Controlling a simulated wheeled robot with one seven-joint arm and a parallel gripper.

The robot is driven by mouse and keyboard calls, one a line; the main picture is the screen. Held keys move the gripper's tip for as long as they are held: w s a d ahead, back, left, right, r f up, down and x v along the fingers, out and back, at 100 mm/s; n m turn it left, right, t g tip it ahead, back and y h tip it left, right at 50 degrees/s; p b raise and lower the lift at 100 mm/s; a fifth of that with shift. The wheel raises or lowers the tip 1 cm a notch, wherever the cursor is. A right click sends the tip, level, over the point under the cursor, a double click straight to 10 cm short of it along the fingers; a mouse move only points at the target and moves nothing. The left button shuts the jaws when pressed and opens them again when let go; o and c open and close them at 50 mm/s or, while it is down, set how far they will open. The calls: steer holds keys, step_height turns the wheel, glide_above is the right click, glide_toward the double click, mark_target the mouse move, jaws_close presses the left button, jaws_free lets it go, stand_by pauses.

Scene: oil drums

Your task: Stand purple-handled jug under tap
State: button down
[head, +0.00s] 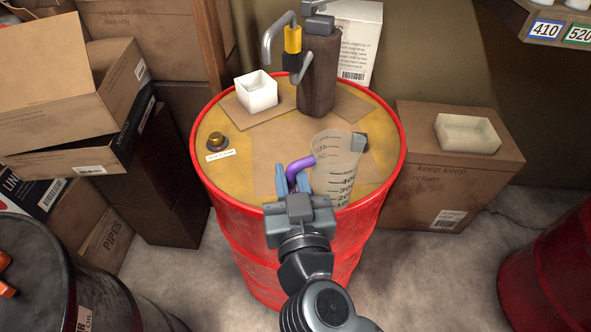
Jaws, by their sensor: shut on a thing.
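The clear measuring jug (333,170) with dark graduation marks is upright over the front right of the red drum's top. Its purple handle (299,167) is on its left side. My gripper (290,183), with blue-grey fingers, is shut on the handle. Whether the jug's base touches the drum top cannot be told. The tap (277,42) has a curved grey spout, a yellow collar (292,39) and a lever, and is fixed to a dark brown post (319,77) at the back of the drum. The jug is in front of the tap, apart from it.
A white square container (257,92) sits on the red drum (245,241), below and left of the spout. A brass cap (217,140) is at the left. A carton (360,43) stands behind the post. Another carton (420,170) bearing a white tray (467,134) is at the right.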

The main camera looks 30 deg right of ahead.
steer(key=shift+w+a+f, duration=0.1)
steer(key=shift+w+f, duration=0.35)
steer(key=shift+f, duration=0.45)
steer(key=shift+w+a+f, duration=0.1)
steer(key=shift+w+f, duration=0.4)
steer(key=shift+f, duration=0.4)
steer(key=shift+w+a+f, duration=0.1)
steer(key=shift+w+f, duration=0.35)
steer(key=shift+f, duration=0.45)
steer(key=w, duration=0.2)
steer(key=w+b, duration=0.1)
steer(key=w, duration=0.2)
steer(key=w+a, duration=0.1)
steer(key=w, duration=0.1)
steer(key=shift+w+f, duration=0.25)
steer(key=shift+w, duration=0.05)
steer(key=shift+w+a+b, duration=0.15)
steer(key=shift+w+b, duration=0.55)
steer(key=shift+w+a+p, duration=0.2)
steer(key=shift+w+p, duration=0.4)
steer(key=shift+w, duration=0.6)
steer(key=shift+w+a+p, duration=0.2)
steer(key=shift+w+p, duration=0.35)
steer(key=shift+w, duration=0.6)
steer(key=shift+f, duration=0.45)
steer(key=c, duration=0.9)
jaws_free()
